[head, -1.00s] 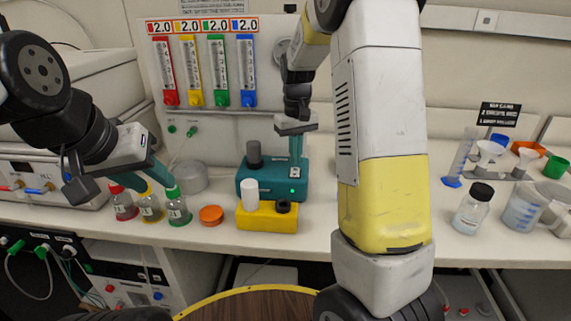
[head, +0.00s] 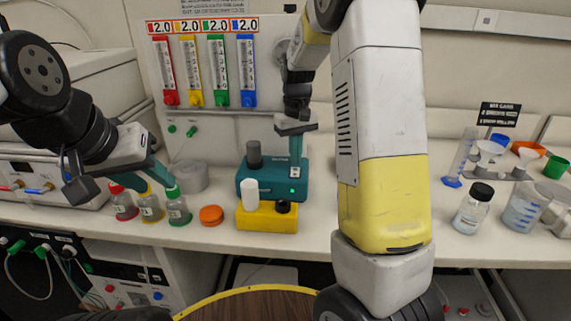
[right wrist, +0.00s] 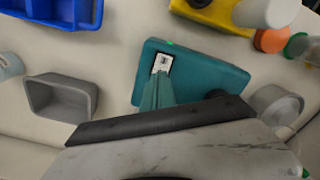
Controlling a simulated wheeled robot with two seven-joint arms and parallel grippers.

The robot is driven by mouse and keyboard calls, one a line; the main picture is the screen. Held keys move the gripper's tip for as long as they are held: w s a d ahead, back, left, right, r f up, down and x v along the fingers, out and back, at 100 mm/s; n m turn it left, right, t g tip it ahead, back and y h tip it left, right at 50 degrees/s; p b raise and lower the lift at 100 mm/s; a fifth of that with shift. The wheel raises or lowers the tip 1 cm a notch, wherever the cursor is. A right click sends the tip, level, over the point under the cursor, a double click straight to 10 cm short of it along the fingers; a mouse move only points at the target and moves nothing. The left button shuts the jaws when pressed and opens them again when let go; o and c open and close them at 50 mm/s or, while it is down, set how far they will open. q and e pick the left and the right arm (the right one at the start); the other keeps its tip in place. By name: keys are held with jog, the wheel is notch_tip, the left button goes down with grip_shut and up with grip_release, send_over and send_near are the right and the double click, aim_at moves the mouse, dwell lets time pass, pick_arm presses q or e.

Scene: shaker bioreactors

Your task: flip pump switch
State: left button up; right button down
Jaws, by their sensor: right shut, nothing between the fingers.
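The pump is a teal box (head: 262,176) on the bench, with a small green light lit on its front. It also shows in the right wrist view (right wrist: 215,72), where a small white switch plate with dark markings (right wrist: 162,62) sits near its edge. My right gripper (head: 296,158) points down over the right part of the pump. Its teal fingers are together and empty; in the right wrist view the tips (right wrist: 158,82) are at the switch plate, and I cannot tell whether they touch it. My left gripper (head: 142,181) is open and empty above the small bottles.
Three capped bottles (head: 150,206) and an orange lid (head: 211,215) stand left of a yellow block (head: 266,220) holding a white cylinder. A grey dish (head: 190,176) is behind. In the right wrist view, a grey bin (right wrist: 62,95) and blue tray (right wrist: 60,10) lie at left.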

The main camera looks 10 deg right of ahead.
aim_at(295, 170)
jog(key=shift+f, duration=0.9)
dwell(0.3)
jog(key=shift+r, duration=3.55)
jog(key=s+a+r+m+t+y, duration=0.1)
jog(key=s+r+t, duration=0.2)
jog(key=s, duration=0.9)
jog(key=s+a+r+m+t+y, duration=0.1)
jog(key=s+r+t, duration=0.2)
jog(key=s, duration=0.9)
jog(key=shift+s+r, duration=0.15)
jog(key=shift+r, duration=0.55)
